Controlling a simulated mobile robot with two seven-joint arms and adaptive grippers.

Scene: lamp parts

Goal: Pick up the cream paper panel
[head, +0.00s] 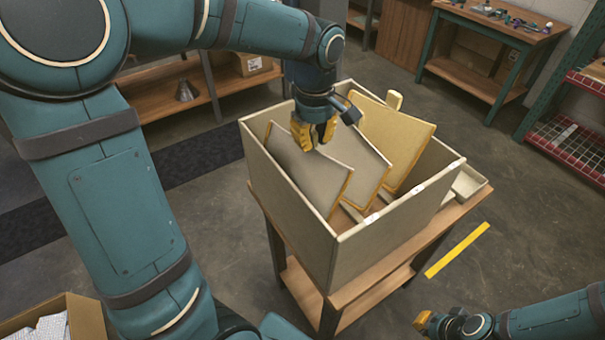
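An open cream box holds three thin panels leaning at a tilt. The right one, a yellowish cream panel (397,140), best fits the cream paper panel. A paler panel (357,163) leans in the middle, and a greyish panel (308,178) leans at the left. My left gripper (317,143) points down into the box, its yellow fingertips apart, near the upper edges of the greyish and middle panels. I cannot tell whether it touches either one. It is left of the yellowish cream panel. My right gripper (424,322) is low at the lower right, small and side-on, away from the box.
The box (290,215) stands on a wooden table (385,272), its walls close around the panels. A small pale tray (467,186) sits beside it at the right. A workbench (500,25) and red-edged shelving (570,140) stand behind. A carton (88,318) is at the lower left.

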